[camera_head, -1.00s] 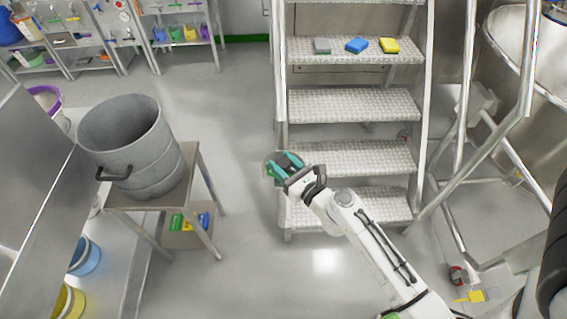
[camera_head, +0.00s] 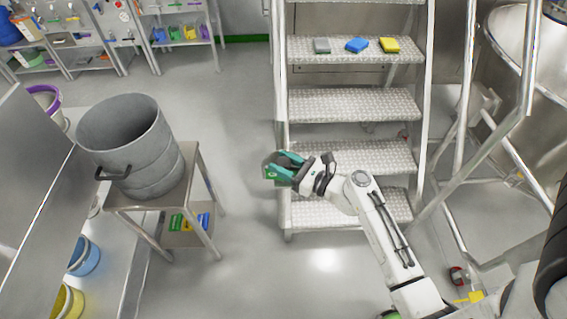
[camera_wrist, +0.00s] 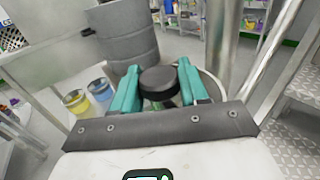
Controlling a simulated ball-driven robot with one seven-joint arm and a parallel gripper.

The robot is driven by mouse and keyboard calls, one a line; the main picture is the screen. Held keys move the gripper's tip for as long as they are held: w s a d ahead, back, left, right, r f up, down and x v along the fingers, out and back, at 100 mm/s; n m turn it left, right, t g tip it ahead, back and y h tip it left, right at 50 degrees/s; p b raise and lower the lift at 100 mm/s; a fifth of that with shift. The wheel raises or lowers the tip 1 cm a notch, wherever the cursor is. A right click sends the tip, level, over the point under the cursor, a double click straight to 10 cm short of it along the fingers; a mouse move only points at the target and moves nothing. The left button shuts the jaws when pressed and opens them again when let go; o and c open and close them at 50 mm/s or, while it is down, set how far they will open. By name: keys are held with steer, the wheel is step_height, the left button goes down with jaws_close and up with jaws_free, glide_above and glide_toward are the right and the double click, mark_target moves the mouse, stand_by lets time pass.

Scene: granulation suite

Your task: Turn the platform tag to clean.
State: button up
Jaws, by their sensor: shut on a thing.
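My gripper (camera_head: 284,166) has teal fingers and is at the lower left rail of the metal steps (camera_head: 352,158). In the wrist view its fingers (camera_wrist: 158,88) are shut on a black round knob (camera_wrist: 158,80). A pale rounded plate, seemingly the platform tag (camera_wrist: 213,88), shows behind the knob, partly hidden by the fingers. In the head view a small green patch (camera_head: 269,175) shows beside the fingertips, on what looks like the tag. The tag's wording cannot be read in either view.
A grey drum (camera_head: 128,145) stands on a small metal table (camera_head: 190,165) to the left. A blue sponge (camera_head: 357,45) and a yellow sponge (camera_head: 389,45) lie on an upper step. The floor between table and steps is clear.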

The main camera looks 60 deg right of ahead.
stand_by(0.4)
steer(key=o, duration=1)
steer(key=s, duration=0.3)
steer(key=s+b, duration=0.1)
steer(key=s, duration=0.6)
steer(key=shift+s+d+b, duration=0.3)
steer(key=shift+s+d, duration=0.1)
